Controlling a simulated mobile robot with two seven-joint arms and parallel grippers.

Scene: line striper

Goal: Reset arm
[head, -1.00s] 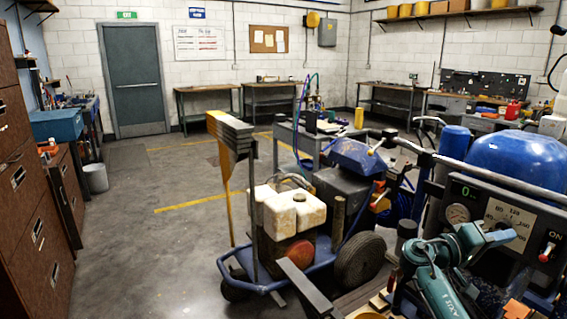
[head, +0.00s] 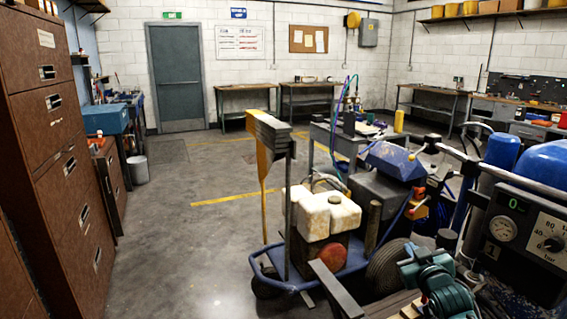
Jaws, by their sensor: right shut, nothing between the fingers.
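I cannot tell whether the gripper touches the machine. My left gripper is not in view.
Brown drawer cabinets (head: 55,150) line the left side, with a grey bin (head: 138,169) farther back. Workbenches (head: 245,92) stand along the back wall by a grey door (head: 180,78). The concrete floor (head: 180,245) between cabinets and cart is open.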

